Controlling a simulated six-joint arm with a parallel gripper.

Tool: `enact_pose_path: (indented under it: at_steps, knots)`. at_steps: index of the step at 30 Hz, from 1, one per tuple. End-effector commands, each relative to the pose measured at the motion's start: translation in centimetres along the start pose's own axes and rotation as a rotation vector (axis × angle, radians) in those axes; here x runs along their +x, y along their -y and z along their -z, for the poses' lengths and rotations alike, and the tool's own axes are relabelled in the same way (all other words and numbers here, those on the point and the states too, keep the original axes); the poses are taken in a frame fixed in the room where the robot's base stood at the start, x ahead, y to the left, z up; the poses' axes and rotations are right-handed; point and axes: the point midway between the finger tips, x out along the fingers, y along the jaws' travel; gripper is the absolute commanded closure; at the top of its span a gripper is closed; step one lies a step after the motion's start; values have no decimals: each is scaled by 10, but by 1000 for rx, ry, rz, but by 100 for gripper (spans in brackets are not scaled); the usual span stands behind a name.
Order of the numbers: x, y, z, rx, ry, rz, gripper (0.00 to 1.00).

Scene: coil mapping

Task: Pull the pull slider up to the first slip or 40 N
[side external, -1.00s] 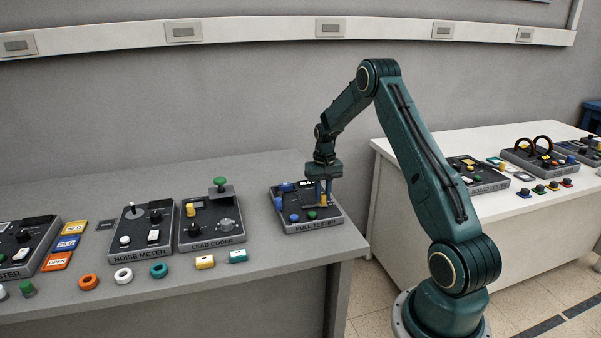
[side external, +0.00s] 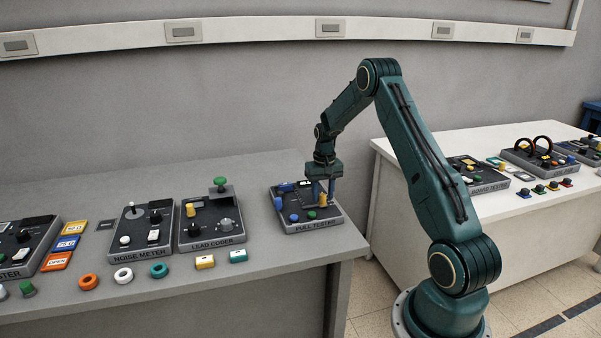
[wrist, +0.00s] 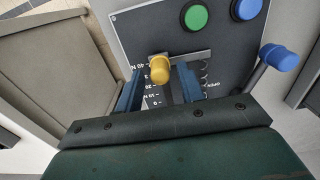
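The pull slider has a yellow knob (wrist: 159,68), which also shows in the side view (side external: 323,200) on the pull tester (side external: 312,224). In the wrist view the knob stands near the 40 N end of the printed scale (wrist: 153,92); its exact mark cannot be read. My gripper (wrist: 158,88) is over the tester with its blue fingers spread to either side of the knob. A gap shows between the knob and the fingers. The tester's display is too small to read in the side view.
The tester carries a green button (wrist: 195,16), a blue button (wrist: 245,8) and a blue-handled lever (wrist: 279,57) close to my gripper. The lead coder (side external: 212,222) stands to the left on the grey bench. A white bench (side external: 400,150) lies behind my arm.

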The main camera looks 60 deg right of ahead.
Motion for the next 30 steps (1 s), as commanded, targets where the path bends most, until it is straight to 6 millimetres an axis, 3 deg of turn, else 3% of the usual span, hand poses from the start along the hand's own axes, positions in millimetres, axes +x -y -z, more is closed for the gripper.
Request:
enact_pose_path:
  at_steps: [11, 30]
  knots:
    - [-5, 0, 0, 0, 1, 0, 62]
    - [-41, 0, 0, 0, 0, 0, 62]
